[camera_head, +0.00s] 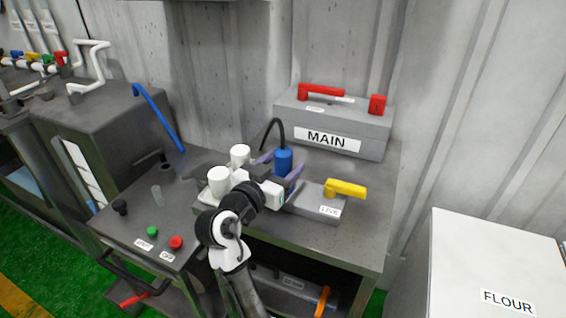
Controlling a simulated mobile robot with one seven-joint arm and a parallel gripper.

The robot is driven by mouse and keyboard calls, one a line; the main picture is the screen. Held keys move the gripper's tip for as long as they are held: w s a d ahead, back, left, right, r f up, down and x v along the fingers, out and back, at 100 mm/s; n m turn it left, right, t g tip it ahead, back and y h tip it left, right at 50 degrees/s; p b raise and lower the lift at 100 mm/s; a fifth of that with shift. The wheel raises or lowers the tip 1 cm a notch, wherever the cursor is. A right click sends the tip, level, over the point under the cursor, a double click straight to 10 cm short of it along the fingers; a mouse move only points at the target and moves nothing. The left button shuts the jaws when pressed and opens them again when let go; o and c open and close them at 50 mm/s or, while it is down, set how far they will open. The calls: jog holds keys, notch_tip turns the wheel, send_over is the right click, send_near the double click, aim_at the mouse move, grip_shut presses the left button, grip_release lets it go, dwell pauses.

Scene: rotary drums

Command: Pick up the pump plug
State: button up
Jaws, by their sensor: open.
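A blue plug (283,161) with a black cable curving from its top stands upright on the grey bench, below and left of the MAIN box. It is the likeliest pump plug, but no label shows on it. My gripper (279,172) is open, with its purple-grey fingers on either side of the blue plug. I cannot tell whether the fingers touch it. The plug's lower end is hidden behind my gripper. My white and black arm comes up from the bottom centre.
The MAIN box (335,122) with red handles stands behind. A LIVE box (315,203) with a yellow lever (345,188) sits right of my gripper. Red (176,242) and green (153,231) buttons are at left. A FLOUR box (495,270) is at lower right.

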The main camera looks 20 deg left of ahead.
jog(key=shift+w, duration=0.35)
jog(key=shift+c, duration=0.4)
jog(key=c, duration=1)
